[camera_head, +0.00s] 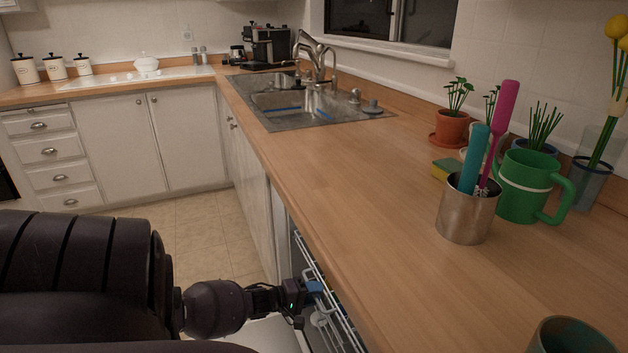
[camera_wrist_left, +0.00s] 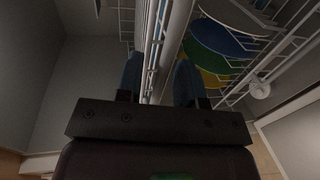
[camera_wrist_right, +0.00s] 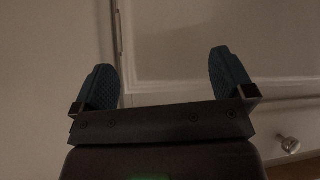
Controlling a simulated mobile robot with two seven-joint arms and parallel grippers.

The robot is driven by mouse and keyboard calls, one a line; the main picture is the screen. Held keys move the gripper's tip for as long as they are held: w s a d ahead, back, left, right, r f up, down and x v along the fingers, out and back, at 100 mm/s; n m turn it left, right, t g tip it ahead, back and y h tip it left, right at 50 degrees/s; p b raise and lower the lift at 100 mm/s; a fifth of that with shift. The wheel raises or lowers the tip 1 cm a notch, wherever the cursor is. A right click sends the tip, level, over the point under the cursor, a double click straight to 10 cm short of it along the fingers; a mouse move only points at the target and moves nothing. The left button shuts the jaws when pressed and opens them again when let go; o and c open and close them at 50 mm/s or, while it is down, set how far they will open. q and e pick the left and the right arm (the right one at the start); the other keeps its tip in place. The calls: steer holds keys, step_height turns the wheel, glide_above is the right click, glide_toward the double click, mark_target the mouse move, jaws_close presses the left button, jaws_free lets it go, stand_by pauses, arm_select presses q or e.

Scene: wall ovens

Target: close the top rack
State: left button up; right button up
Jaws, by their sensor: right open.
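The top rack (camera_head: 338,318) is a white wire rack standing out from under the counter's front edge, low in the head view. In the left wrist view, its wire side (camera_wrist_left: 158,40) runs up between my left gripper's fingers. My left gripper (camera_head: 314,288) has its blue fingertips close together around the rack's edge wires. The left wrist view also shows this gripper (camera_wrist_left: 160,78) with one finger on each side of the wires. My right gripper (camera_wrist_right: 165,85) is open and empty in front of a pale cabinet panel. The rack's far end is hidden by the counter.
Blue, green and yellow plates (camera_wrist_left: 210,40) are beside the gripped wires. The wooden counter (camera_head: 340,190) overhangs the rack. A metal cup (camera_head: 466,220), a green mug (camera_head: 522,190) and potted plants stand on it. A cabinet knob (camera_wrist_right: 290,145) shows near my right gripper.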

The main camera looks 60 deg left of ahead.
mark_target(327, 289)
arm_select(q)
jaws_close()
steer(key=x, duration=0.4)
steer(key=shift+w+r+b, duration=0.1)
steer(key=shift+r+b, duration=0.2)
steer(key=shift+w, duration=0.3)
steer(key=shift+w+r, duration=0.1)
steer(key=shift+r, duration=0.1)
arm_select(e)
steer(key=shift+a, duration=0.1)
arm_select(q)
jaws_free()
steer(key=shift+w+d+f, duration=0.1)
steer(key=shift+w, duration=0.05)
arm_select(e)
steer(key=shift+s+f, duration=0.1)
